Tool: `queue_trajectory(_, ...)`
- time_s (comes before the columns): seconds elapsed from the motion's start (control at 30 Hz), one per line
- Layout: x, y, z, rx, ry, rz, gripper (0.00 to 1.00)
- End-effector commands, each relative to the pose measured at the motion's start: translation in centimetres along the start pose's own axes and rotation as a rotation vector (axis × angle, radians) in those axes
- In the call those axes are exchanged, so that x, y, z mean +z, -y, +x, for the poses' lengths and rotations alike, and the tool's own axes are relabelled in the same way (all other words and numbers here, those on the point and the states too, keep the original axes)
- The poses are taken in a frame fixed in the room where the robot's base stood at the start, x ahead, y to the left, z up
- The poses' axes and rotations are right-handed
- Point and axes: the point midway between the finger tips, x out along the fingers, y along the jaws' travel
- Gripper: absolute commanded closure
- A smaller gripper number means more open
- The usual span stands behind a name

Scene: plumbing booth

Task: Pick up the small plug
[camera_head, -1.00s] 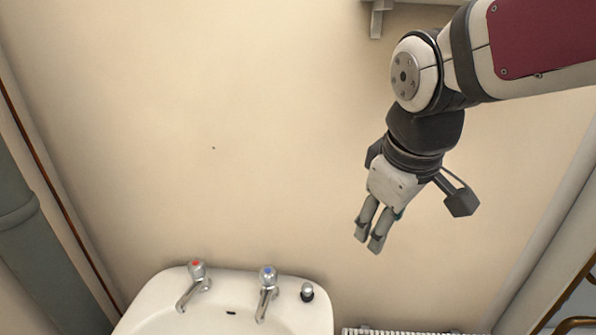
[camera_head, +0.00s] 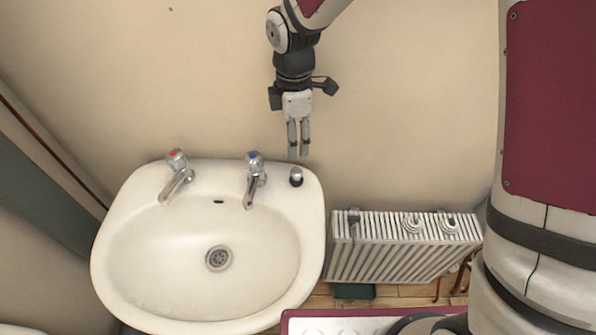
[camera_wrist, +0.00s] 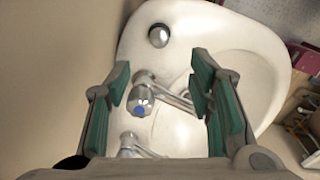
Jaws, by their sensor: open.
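The small plug (camera_head: 296,177) is a dark-based piece with a shiny rounded metal top. It sits on the back right corner of the white sink (camera_head: 112,245), right of the blue-marked tap (camera_head: 255,180). In the wrist view the plug (camera_wrist: 159,36) shows as a round silver disc with a dark rim, beyond the fingertips. My gripper (camera_head: 299,155) points down just above the plug in the head view, apart from it. In the wrist view its green-padded fingers (camera_wrist: 160,92) are open with nothing held between them.
A red-marked tap (camera_head: 177,175) stands on the sink's left. The drain (camera_head: 218,258) is in the basin. A white radiator (camera_head: 400,262) is right of the sink. The wall behind is close to my gripper.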

Motion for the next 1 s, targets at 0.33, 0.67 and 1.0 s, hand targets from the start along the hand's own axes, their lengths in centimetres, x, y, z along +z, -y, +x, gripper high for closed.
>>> queue_trajectory(0.33,0.1,0.1,6.2,-0.004,0.001,0.002,0.52)
queue_trajectory(0.67,0.3,0.1,8.8,-0.003,0.001,0.004,0.52)
queue_trajectory(1.0,0.5,-0.1,12.6,-0.001,0.001,0.003,0.52)
